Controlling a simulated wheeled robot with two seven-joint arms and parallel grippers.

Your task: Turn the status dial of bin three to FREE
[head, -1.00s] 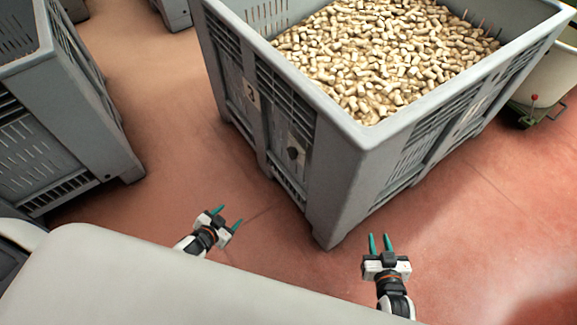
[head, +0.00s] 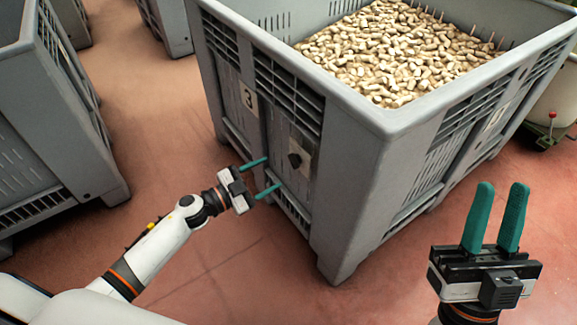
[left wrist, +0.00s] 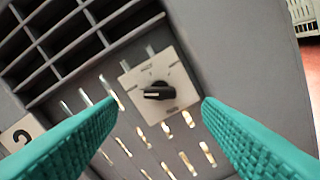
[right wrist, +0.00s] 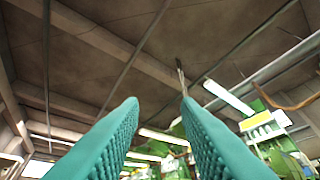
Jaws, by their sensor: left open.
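The status dial (head: 295,160) is a black knob on a pale square plate on the side of the grey bin three (head: 345,180), beside the number 3 label (head: 248,96). In the left wrist view the dial (left wrist: 158,92) lies between and beyond the fingers, its pointer roughly sideways; the plate's lettering is too small to read. My left gripper (head: 263,178) is open and empty, a short way from the dial and apart from it. My right gripper (head: 497,218) is open and empty, raised at the lower right with its fingers pointing up.
Another grey bin (head: 50,110) stands at the left, with more bins behind. A pale tub (head: 553,105) is at the right. The red floor (head: 240,270) in front is clear.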

